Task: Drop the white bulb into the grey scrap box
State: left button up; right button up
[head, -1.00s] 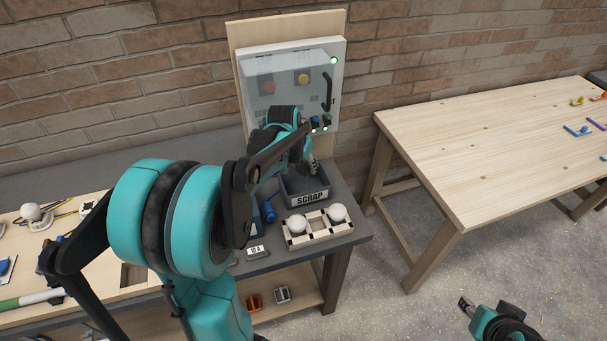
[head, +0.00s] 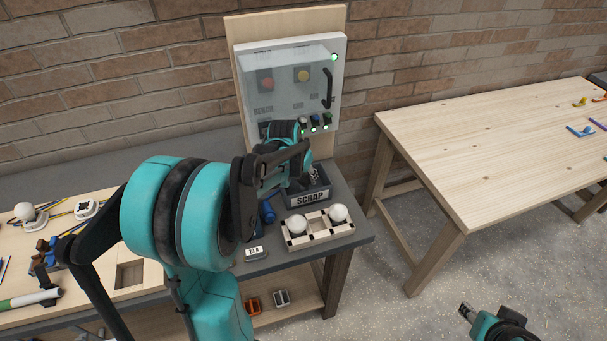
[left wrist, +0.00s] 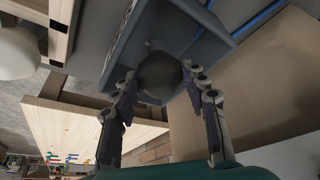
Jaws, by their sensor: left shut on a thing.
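The grey scrap box (head: 312,196), labelled SCRAP, stands on the dark bench below the wall panel. My left gripper (head: 313,176) is at the box, its fingers pointing down over the opening. In the left wrist view its fingers (left wrist: 160,88) are shut on a round bulb (left wrist: 160,73), which looks dark grey in shadow. The box's grey walls (left wrist: 115,45) show around and beyond the bulb. I cannot tell how deep the bulb sits. In the head view the bulb is hidden. My right gripper (head: 467,311) is low at the right, clear of the benches, too small to read.
A blue item (head: 267,212) lies left of the box. A panel with a clear cover (head: 290,80) rises behind. A wooden table (head: 490,140) stands right.

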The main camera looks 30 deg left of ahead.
pick_arm(q)
jog(key=o, duration=1.2)
jog(key=shift+o, duration=0.2)
jog(key=shift+r, duration=0.1)
jog(key=shift+r+p, duration=0.3)
jog(key=p+v, duration=0.4)
jog(key=v, duration=0.7)
jog(key=s+d+t, duration=0.2)
jog(key=s+d, duration=1.2)
jog(key=d, duration=0.3)
jog(key=shift+s+m+t, duration=0.3)
jog(key=shift+s+m, duration=0.1)
